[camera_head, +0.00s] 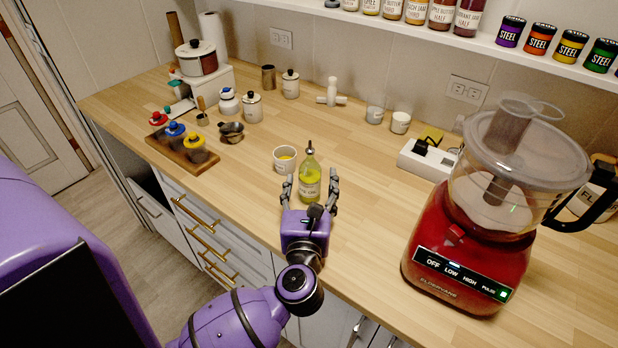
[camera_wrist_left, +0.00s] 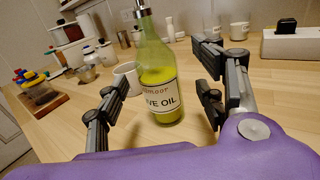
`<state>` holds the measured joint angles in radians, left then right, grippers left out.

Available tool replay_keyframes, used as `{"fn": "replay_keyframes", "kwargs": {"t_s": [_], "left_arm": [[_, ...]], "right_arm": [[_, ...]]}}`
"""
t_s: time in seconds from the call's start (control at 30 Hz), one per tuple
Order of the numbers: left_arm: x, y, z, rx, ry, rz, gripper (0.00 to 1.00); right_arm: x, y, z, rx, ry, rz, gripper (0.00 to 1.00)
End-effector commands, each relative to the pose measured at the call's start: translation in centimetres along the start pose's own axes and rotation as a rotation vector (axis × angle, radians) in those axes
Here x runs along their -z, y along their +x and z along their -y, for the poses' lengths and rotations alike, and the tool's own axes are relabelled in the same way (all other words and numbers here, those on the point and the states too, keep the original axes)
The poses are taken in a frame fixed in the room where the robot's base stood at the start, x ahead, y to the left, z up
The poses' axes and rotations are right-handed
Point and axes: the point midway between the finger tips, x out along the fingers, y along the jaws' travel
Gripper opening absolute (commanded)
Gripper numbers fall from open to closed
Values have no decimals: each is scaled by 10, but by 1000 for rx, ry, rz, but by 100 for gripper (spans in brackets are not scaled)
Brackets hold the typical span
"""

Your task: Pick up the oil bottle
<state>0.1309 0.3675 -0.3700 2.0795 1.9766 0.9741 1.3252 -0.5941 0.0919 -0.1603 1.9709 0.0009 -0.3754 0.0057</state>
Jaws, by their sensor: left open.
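The oil bottle (camera_head: 309,178) is clear glass with yellow-green oil, a pale label and a dark pourer. It stands upright on the wooden counter. In the left wrist view the bottle (camera_wrist_left: 160,85) shows its label with "OIL" on it. My left gripper (camera_head: 311,186) is open, with its fingers on either side of the bottle's lower part. In the left wrist view the fingers of the left gripper (camera_wrist_left: 160,90) stand apart, with a gap between each finger and the bottle. My right gripper is not in view.
A red food processor (camera_head: 465,255) stands at the right. A wooden tray (camera_head: 205,163) with colored-lid jars lies at the left. The counter between bottle and processor is clear.

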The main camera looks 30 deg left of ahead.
Motion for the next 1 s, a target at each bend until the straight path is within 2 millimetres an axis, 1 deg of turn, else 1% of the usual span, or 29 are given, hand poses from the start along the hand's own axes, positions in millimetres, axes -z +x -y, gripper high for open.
{"fn": "replay_keyframes", "kwargs": {"t_s": [0.03, 0.1, 0.2, 0.3, 0.5, 0.57, 0.7, 0.9, 0.97, 1.0], "left_arm": [[-7, 11, -2, 0, 3, 11, 63], [-6, 21, -4, 0, 1, 10, 63], [-4, 32, -3, 0, 1, 7, 63], [-2, 37, -3, 0, -1, 4, 63], [0, 37, -4, 0, 0, 1, 63], [0, 37, -3, 0, 0, 1, 57], [0, 37, -3, 0, 0, 2, 38], [0, 37, -3, 0, 0, 2, 12], [0, 37, -3, 0, 0, 2, 4], [-1, 37, -3, 0, 0, 4, 3]], "right_arm": [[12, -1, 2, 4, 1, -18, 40], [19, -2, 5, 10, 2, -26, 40], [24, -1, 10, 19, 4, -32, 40], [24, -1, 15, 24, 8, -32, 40], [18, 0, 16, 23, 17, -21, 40], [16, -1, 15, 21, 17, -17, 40], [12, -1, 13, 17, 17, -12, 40], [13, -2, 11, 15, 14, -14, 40], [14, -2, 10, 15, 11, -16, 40], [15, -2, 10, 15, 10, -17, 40]]}}
